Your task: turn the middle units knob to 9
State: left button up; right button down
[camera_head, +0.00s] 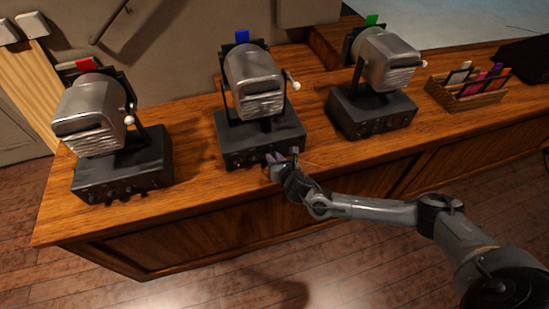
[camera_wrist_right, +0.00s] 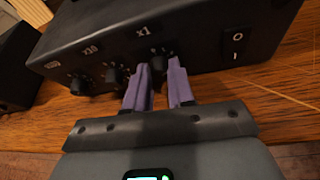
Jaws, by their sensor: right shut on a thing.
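The middle unit (camera_head: 262,143) is a dark box carrying a grey lamp-like housing (camera_head: 253,80) with a blue tab (camera_head: 242,37). In the right wrist view its front panel (camera_wrist_right: 190,40) has a row of dark knobs marked x100, x10 and x1. The units knob (camera_wrist_right: 157,58), under the x1 mark, sits between the purple fingers of my right gripper (camera_head: 276,157), which is shut on it. The same gripper (camera_wrist_right: 160,66) partly hides the knob, and I cannot read its setting. My left gripper is not in view.
A 0/1 rocker switch (camera_wrist_right: 236,44) is right of the units knob; the x10 knob (camera_wrist_right: 113,75) is close on its left. Similar units stand at left (camera_head: 122,174) and right (camera_head: 372,112). A wooden card tray (camera_head: 470,98) is at far right of the wooden desk.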

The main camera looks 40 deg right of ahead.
jog(key=shift+d+m+t+y+p, duration=0.15)
jog(key=shift+m+t+y+p, duration=0.15)
jog(key=shift+m+y+p, duration=0.5)
jog(key=shift+s+d+f+m+t+y, duration=0.1)
jog(key=shift+m+t+y, duration=0.15)
jog(key=shift+m, duration=0.35)
jog(key=shift+f+m+t+y, duration=0.15)
jog(key=shift+m+t, duration=0.1)
jog(key=shift+m, duration=0.35)
jog(key=shift+r, duration=0.1)
jog(key=c, duration=1)
grip_release()
jog(key=shift+o, duration=0.2)
jog(key=p+v, duration=0.1)
jog(key=v, duration=0.9)
jog(key=shift+s+p, duration=0.35)
jog(key=shift+p, duration=0.05)
jog(key=shift+r, duration=0.1)
